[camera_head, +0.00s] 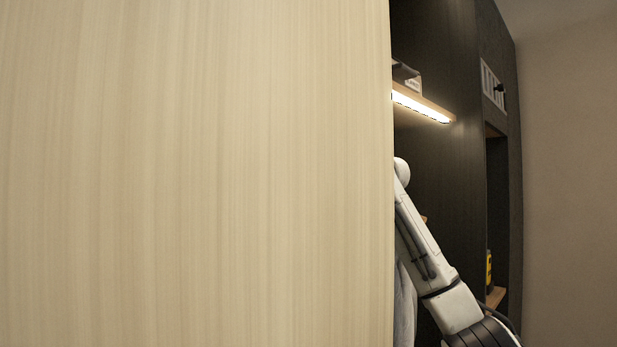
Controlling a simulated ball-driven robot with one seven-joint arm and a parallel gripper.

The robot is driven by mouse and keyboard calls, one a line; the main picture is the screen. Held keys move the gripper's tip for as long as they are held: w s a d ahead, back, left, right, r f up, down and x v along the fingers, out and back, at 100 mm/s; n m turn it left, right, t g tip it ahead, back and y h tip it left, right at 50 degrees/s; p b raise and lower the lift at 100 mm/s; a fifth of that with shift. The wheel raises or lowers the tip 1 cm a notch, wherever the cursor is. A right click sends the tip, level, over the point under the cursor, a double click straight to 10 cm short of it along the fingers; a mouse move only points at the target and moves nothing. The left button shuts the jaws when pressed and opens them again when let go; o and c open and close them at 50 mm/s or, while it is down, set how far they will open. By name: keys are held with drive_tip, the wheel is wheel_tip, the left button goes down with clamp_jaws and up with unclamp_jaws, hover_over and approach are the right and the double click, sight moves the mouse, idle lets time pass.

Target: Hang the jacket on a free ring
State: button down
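A strip of grey-blue cloth (404,305), possibly the jacket, shows at the lower middle between the pale wood panel's edge and my arm. Most of it is hidden behind the panel. My white arm rises from the bottom right up and left to the panel's edge. My gripper is not visible, so I cannot tell whether it touches the cloth. No ring can be made out in this view.
A large pale wood panel (195,175) fills the left and middle of the view, close to the camera. Beyond it, a lit shelf (425,106) juts from a dark wall (450,170). A dark recess holds a yellow-and-black item (489,270) on a small wooden ledge (496,297).

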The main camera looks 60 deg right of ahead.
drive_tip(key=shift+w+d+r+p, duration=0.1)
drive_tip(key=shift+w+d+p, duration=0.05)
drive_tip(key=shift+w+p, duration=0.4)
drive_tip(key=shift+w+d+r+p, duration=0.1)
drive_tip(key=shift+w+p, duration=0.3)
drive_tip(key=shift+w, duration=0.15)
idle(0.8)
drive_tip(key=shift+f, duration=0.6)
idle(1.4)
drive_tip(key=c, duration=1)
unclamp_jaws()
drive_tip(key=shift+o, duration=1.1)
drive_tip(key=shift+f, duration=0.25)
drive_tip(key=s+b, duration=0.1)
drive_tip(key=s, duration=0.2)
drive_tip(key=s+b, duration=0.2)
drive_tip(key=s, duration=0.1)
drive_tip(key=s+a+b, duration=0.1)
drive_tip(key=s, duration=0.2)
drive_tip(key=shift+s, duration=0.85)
